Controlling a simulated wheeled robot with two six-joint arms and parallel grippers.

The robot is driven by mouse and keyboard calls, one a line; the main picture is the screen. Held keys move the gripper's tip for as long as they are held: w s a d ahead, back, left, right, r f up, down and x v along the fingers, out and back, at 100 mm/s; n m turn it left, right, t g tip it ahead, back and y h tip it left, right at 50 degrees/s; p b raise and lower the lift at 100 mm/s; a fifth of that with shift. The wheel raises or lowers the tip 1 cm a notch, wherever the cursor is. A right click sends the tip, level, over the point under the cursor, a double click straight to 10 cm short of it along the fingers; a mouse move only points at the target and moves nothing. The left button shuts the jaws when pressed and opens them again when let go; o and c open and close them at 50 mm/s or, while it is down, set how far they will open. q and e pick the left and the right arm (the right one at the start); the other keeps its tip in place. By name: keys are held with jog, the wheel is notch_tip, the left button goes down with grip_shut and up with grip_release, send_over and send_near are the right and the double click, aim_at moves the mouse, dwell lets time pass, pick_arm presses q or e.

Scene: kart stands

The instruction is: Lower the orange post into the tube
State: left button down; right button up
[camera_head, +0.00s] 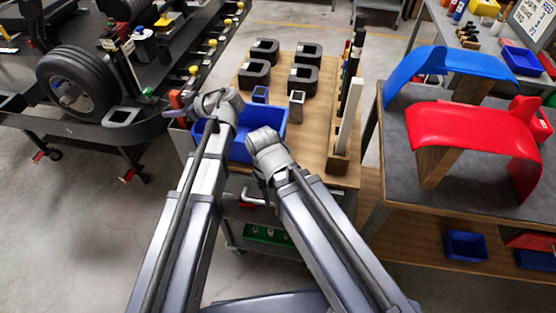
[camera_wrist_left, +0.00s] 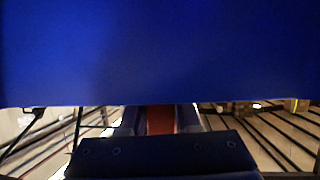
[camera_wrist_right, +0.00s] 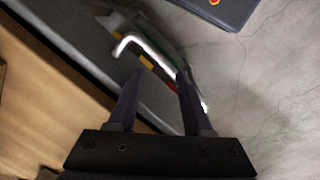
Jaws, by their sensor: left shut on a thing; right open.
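My left gripper (camera_head: 176,106) is shut on the orange post (camera_head: 174,98), left of the wooden table top. Only a short part of the post shows; its lower end is hidden. In the left wrist view, a red-brown strip of the post (camera_wrist_left: 160,120) shows between the fingers, and a large blue surface fills the top. A square, open-topped dark tube (camera_head: 122,116) stands on the kart's corner, left of the gripper and apart from it. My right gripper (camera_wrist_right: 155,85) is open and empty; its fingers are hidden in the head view.
A blue bin (camera_head: 243,148) sits by my wrists on the table (camera_head: 315,150). The kart's wheel (camera_head: 78,83) is at left. A metal handle (camera_wrist_right: 145,52) lies below my right gripper.

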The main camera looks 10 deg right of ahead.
pick_arm(q)
jog(key=shift+f+b, duration=0.4)
pick_arm(e)
jog(key=shift+f, duration=0.45)
jog(key=shift+r, duration=0.1)
pick_arm(q)
jog(key=c, duration=0.5)
grip_release()
jog(key=shift+c, duration=0.2)
